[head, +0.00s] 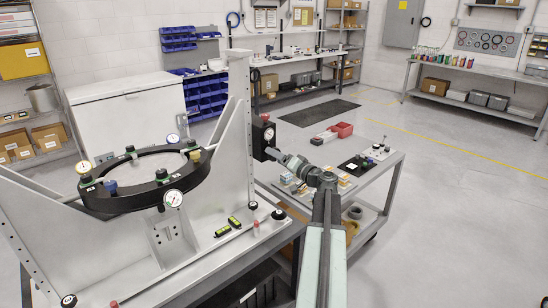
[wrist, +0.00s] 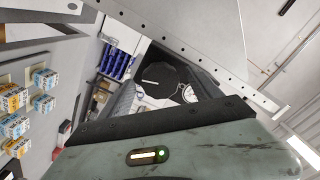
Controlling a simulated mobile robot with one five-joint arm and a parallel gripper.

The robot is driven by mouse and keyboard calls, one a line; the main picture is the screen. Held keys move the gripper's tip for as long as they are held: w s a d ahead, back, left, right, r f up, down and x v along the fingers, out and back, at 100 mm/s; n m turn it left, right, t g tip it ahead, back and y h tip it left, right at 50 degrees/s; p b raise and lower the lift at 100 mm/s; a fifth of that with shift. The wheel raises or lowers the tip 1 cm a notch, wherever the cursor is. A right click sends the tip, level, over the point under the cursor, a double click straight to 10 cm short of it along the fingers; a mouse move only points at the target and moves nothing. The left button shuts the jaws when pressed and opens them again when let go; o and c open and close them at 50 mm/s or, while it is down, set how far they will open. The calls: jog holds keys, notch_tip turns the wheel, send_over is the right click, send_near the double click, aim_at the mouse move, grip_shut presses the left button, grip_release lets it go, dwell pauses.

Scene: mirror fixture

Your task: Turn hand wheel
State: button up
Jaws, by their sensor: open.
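The mirror fixture (head: 110,235) stands at the left in the head view, with a black ring (head: 145,205) carrying dial gauges and green-topped knobs. A black unit (head: 262,142) with a red top and a small pale dial is at the fixture's right upright. My gripper (head: 274,154) is beside it, its jaws small and partly hidden. In the wrist view, a dark, many-sided round part (wrist: 160,76), possibly the hand wheel, shows between my open jaws, with a white dial gauge (wrist: 188,93) near it. I cannot tell whether my jaws touch it.
A grey cart (head: 372,178) with small boxes and parts stands under and right of my arm. Small boxes (wrist: 43,78) show at left in the wrist view. The floor (head: 460,210) at right is clear.

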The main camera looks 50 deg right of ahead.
jog(key=shift+w+d, duration=0.15)
jog(key=shift+w, duration=0.75)
jog(key=c, duration=1.4)
jog(key=shift+o, duration=0.2)
jog(key=shift+m, duration=1.6)
jog(key=o, duration=1.4)
jog(key=shift+c, duration=0.2)
